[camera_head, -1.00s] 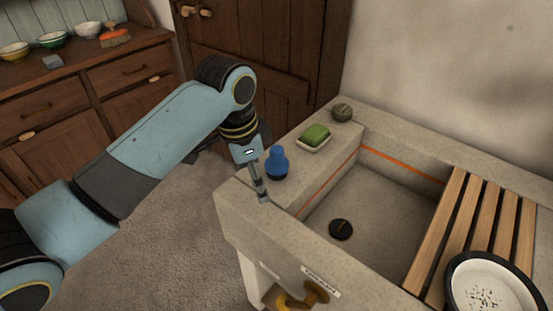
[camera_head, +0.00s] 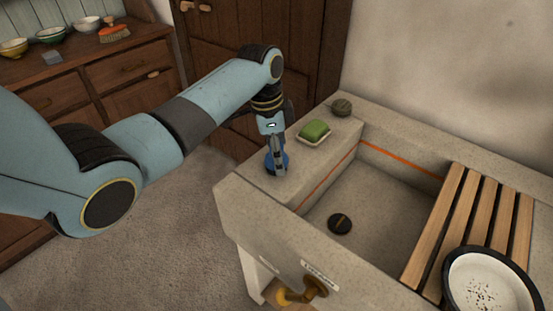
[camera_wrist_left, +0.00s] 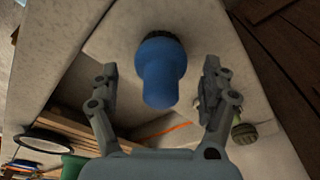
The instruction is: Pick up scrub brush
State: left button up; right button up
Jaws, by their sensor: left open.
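The scrub brush (camera_head: 283,162) has a blue handle and stands on the stone ledge at the left side of the sink, mostly hidden behind my left gripper in the head view. In the left wrist view the blue scrub brush (camera_wrist_left: 160,72) shows dark bristles at its base and lies between the two fingers. My left gripper (camera_head: 277,168) is open, and in the left wrist view its fingers (camera_wrist_left: 159,92) stand on either side of the brush with a gap on each side. My right gripper is not in view.
A green soap block (camera_head: 314,131) on a white dish and a dark round object (camera_head: 341,107) sit farther back on the ledge. A wooden slatted rack (camera_head: 460,225) carries a black-rimmed white bowl (camera_head: 490,283).

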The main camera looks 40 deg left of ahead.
pick_arm(q)
notch_tip(320, 180, down, 2)
jog(key=shift+w+d+f, duration=0.15)
jog(key=shift+f, duration=0.1)
jog(key=c, duration=1.3)
